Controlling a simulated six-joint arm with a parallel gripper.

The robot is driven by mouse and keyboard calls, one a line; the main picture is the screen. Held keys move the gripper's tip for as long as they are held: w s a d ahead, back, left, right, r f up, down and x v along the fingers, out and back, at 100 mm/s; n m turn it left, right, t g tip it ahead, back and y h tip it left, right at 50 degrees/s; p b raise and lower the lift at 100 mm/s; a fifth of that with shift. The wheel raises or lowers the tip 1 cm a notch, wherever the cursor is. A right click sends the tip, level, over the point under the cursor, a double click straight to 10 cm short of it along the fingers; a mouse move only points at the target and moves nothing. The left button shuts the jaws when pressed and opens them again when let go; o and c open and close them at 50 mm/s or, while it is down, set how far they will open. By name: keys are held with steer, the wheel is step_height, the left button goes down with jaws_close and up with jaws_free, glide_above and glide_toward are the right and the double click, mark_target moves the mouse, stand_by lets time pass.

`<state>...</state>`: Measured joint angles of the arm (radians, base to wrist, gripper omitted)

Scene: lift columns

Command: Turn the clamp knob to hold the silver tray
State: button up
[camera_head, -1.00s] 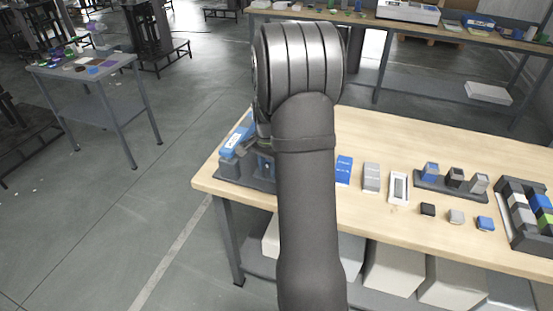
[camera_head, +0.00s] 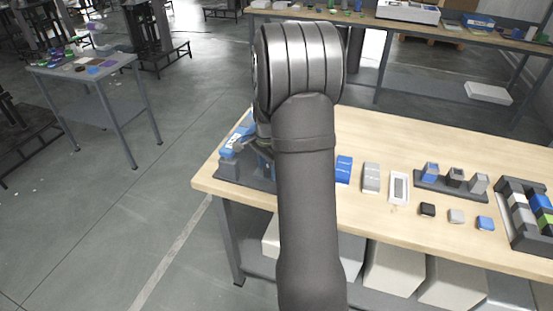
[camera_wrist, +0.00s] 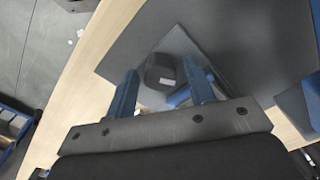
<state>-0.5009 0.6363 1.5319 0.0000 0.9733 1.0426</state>
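The clamp knob (camera_wrist: 160,74) is a dark, many-sided knob with a small light mark, seen in the wrist view above a grey plate (camera_wrist: 203,52). My gripper (camera_wrist: 163,88) has its two blue fingers apart, one on each side of the knob, with visible gaps; I cannot tell their height relative to it. A blue piece shows behind the right finger.
Blue fixture parts (camera_head: 238,135) stand at the table's left corner. Right of my arm are a blue block (camera_head: 343,170), a grey block (camera_head: 371,178), a dark holder (camera_head: 447,188) with blocks and a dark rack (camera_head: 515,237). The table's middle back is clear.

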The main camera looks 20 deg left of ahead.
steer(key=shift+r, duration=3.5)
steer(key=n, duration=0.3)
steer(key=shift+r+n, duration=0.4)
steer(key=n, duration=0.2)
steer(key=r+n, duration=0.1)
steer(key=n, duration=0.2)
steer(key=shift+f, duration=4.4)
steer(key=shift+c, duration=0.4)
